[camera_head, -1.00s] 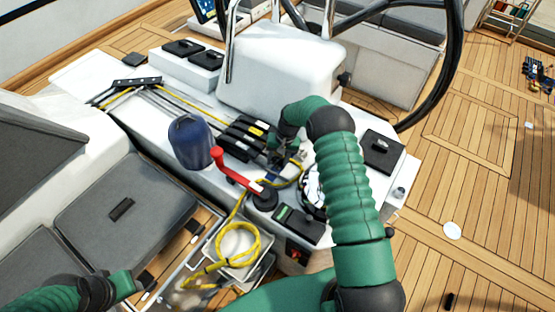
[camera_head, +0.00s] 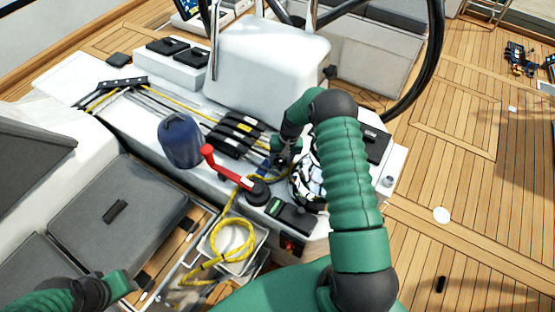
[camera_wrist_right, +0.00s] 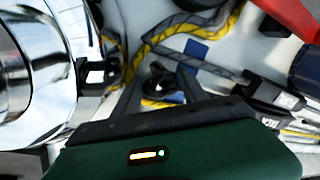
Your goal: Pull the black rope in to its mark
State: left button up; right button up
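A dark grey-black braided rope (camera_wrist_right: 212,63) runs beside a yellow-flecked rope over the white console in the right wrist view. A blue patch (camera_wrist_right: 195,50) lies by it. My right gripper (camera_wrist_right: 140,78) is low over the console, its fingers apart, with a small black fitting showing between them. I cannot tell whether a rope lies between the fingers. In the head view my right gripper (camera_head: 284,158) is beside the black clutches (camera_head: 236,136) and the shiny winch drum (camera_head: 306,182), partly hidden by its arm.
Yellow rope coils (camera_head: 232,238) lie in a white bin below. The steering wheel (camera_head: 430,75) rises at the back right. The wooden deck at right is mostly clear.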

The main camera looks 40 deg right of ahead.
jog(key=shift+o, duration=0.8)
jog(key=shift+w, duration=0.15)
notch_tip(320, 180, up, 16)
jog(key=s+d, duration=0.1)
jog(key=d, duration=0.2)
jog(key=shift+s+r+b, duration=0.2)
jog(key=shift+s+b, duration=0.15)
